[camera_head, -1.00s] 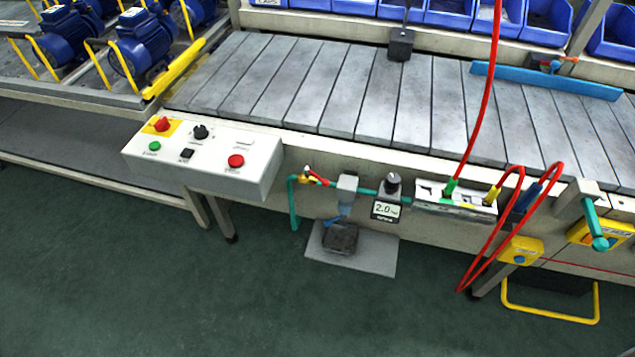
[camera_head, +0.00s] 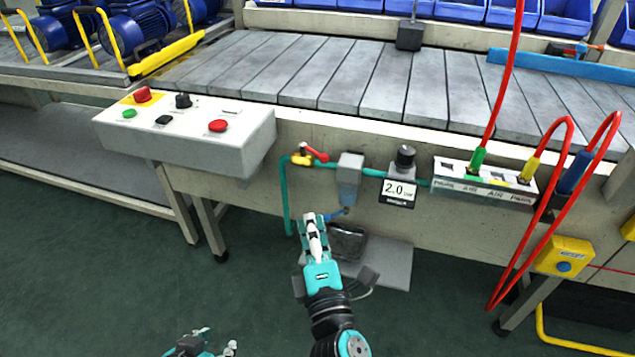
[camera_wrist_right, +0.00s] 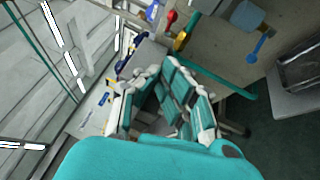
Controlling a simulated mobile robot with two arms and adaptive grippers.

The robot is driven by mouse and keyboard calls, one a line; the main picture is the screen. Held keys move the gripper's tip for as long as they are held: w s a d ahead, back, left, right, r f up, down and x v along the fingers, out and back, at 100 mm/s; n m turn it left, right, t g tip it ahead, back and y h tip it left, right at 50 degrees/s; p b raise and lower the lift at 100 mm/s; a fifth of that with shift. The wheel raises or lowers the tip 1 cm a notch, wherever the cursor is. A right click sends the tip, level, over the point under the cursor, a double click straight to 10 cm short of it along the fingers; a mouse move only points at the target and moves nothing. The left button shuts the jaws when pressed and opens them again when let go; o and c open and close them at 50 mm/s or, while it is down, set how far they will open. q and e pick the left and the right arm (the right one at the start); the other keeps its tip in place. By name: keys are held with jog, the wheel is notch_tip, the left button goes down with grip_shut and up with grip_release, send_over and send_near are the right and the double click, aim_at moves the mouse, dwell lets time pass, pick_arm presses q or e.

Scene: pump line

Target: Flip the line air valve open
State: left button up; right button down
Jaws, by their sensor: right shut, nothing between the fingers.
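The line air valve (camera_head: 302,160) has a yellow body on the teal pipe along the conveyor's front. Its red lever (camera_head: 316,154) slants down to the right; the exact angle to the pipe is hard to tell. The red lever (camera_wrist_right: 171,20) also shows at the top of the right wrist view, beyond the fingertips. My right gripper (camera_head: 312,222) is shut and empty, pointing up, below the valve and apart from it. Its fingers (camera_wrist_right: 160,90) also show in the wrist view. My left gripper (camera_head: 217,340) is low at the bottom edge, partly cut off, its fingertips apart.
A filter unit (camera_head: 349,178) and a gauge reading 2.0 (camera_head: 397,190) sit right of the valve. A control box (camera_head: 190,130) juts out at left. Red hoses (camera_head: 545,215) loop at right. A grey plate (camera_head: 390,262) holds a dark tray below. Open floor lies in front.

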jog(key=d+f+p+x, duration=0.1)
jog(key=x, duration=0.3)
jog(key=p, duration=0.1)
send_near(313, 152)
jog(key=w+a, duration=0.2)
jog(key=w, duration=0.1)
pick_arm(q)
jog(key=s+a+f+g+y, duration=0.1)
jog(key=s+a+g, duration=0.1)
jog(key=s+g, duration=0.2)
jog(key=s, duration=0.3)
jog(key=shift+s+a+f, duration=0.15)
jog(key=shift+s+f, duration=0.05)
pick_arm(e)
jog(key=shift+w+d+r, duration=0.2)
jog(key=shift+w+r, duration=0.15)
jog(key=shift+r, duration=0.05)
pick_arm(q)
jog(key=shift+r+p, duration=0.1)
jog(key=shift+p, duration=0.2)
